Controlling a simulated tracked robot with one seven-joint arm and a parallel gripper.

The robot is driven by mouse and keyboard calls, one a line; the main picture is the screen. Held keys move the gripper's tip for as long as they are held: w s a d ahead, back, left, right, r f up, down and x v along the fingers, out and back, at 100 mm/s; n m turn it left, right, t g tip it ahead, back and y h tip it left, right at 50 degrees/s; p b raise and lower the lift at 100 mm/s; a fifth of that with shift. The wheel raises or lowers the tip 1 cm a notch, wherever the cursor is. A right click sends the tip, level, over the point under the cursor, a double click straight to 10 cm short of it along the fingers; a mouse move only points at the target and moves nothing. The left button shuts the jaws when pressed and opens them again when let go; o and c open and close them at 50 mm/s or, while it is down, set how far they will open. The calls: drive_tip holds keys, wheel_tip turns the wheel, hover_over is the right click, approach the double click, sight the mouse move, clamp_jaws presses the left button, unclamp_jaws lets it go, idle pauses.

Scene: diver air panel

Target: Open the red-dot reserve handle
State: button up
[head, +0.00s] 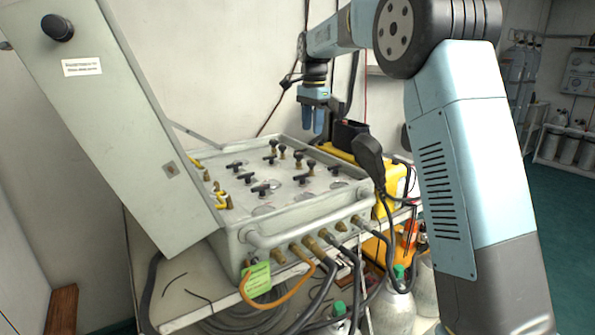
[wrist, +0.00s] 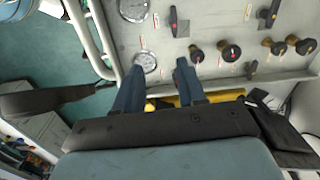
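The grey air panel (head: 318,205) lies face up on a bench, with several black handles and knobs on top. In the wrist view, a black lever handle (wrist: 173,22) is just beyond my fingertips, and another (wrist: 251,69) is to the right. A third lever handle (wrist: 267,14) is at the upper right. Small red marks show near several controls; I cannot tell which one is the red-dot reserve handle. My gripper (head: 313,120) hangs above the back of the panel, pointing down. Its two blue fingers (wrist: 158,66) are apart with nothing between them.
The panel's open lid (head: 110,130) stands at the left. Round black knobs (wrist: 231,52) and gauges (wrist: 146,61) sit close to the handles. A tubular rail (head: 300,230) and hoses line the front. A yellow case (head: 393,178) stands behind the panel.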

wheel_tip(320, 180, down, 2)
drive_tip(key=w+a, duration=0.2)
drive_tip(key=a, duration=0.1)
approach(301, 179)
drive_tip(key=shift+m, duration=0.4)
drive_tip(key=f, duration=0.4)
drive_tip(key=w+f, duration=0.1)
drive_tip(key=f, duration=0.2)
drive_tip(key=shift+w, duration=0.1)
drive_tip(key=shift+d, duration=0.1)
clamp_jaws()
